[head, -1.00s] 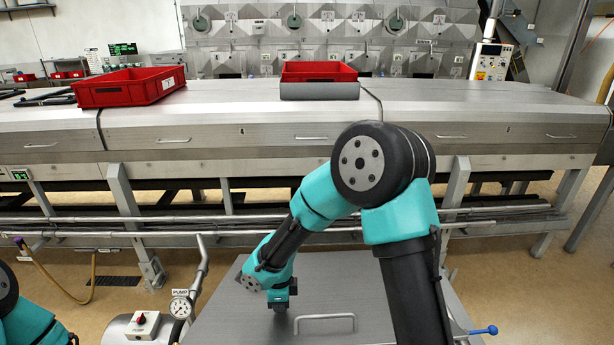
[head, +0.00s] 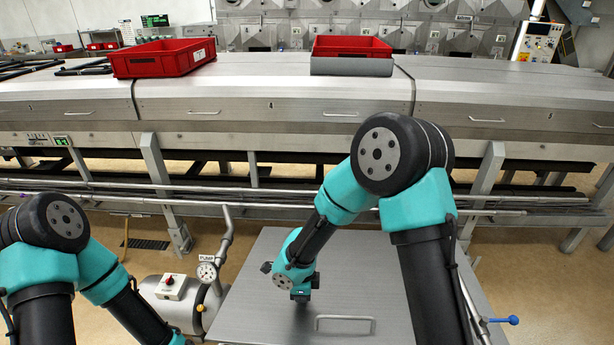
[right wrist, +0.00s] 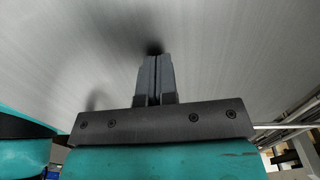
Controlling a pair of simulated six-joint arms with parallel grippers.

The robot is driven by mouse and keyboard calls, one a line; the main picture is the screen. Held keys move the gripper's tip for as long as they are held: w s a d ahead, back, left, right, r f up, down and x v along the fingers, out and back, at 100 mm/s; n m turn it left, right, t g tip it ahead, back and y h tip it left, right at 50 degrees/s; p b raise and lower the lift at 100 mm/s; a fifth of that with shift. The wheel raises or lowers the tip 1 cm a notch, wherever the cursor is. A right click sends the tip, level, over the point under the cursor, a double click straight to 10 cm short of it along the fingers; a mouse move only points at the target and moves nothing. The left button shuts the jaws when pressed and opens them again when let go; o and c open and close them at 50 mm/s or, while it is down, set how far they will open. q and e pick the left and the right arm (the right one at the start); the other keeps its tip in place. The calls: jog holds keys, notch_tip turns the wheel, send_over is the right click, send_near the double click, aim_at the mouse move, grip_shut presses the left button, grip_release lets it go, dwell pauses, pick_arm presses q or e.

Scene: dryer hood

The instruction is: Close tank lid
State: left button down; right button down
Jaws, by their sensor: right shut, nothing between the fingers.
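The tank lid (head: 350,270) is a flat grey metal plate with a bar handle (head: 345,324) near its front edge. It lies below the conveyor line and looks flat in the head view; whether it is fully down I cannot tell. My right gripper (head: 301,297) is at the lid's surface, left of the handle and apart from it. In the right wrist view its fingers (right wrist: 155,75) are together and empty, with their tips at or very near the brushed metal (right wrist: 230,50). My left arm is at the lower left; its gripper is outside the picture.
A pump with a red-knobbed switch box (head: 172,287) and a gauge (head: 207,271) stands left of the lid. A blue-handled valve (head: 513,320) is at its right. Behind are pipe rails (head: 250,198) and the conveyor (head: 260,95) with two red crates (head: 163,57).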

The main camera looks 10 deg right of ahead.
aim_at(268, 342)
jog(key=shift+w+r, duration=0.3)
jog(key=shift+r, duration=0.3)
jog(key=shift+w+d+r, duration=0.1)
jog(key=shift+w+r, duration=0.15)
jog(key=shift+r, duration=0.35)
jog(key=shift+w+d+r, duration=0.1)
jog(key=shift+w+r, duration=0.1)
jog(key=shift+r, duration=0.4)
jog(key=s+a+r, duration=0.1)
jog(key=s+r, duration=0.4)
jog(key=r, duration=0.3)
jog(key=shift+s+a+r, duration=0.2)
jog(key=shift+s, duration=0.1)
jog(key=shift+a, duration=0.1)
jog(key=s+a+r+g, duration=0.2)
jog(key=a+r+g, duration=0.1)
jog(key=a+r, duration=0.3)
jog(key=shift+s+a+r+y, duration=0.2)
jog(key=shift+s+a+y, duration=0.2)
jog(key=shift+a, duration=0.3)
jog(key=shift+f, duration=0.1)
jog(key=x, duration=1.3)
jog(key=shift+s+f, duration=0.2)
jog(key=shift+f, duration=0.15)
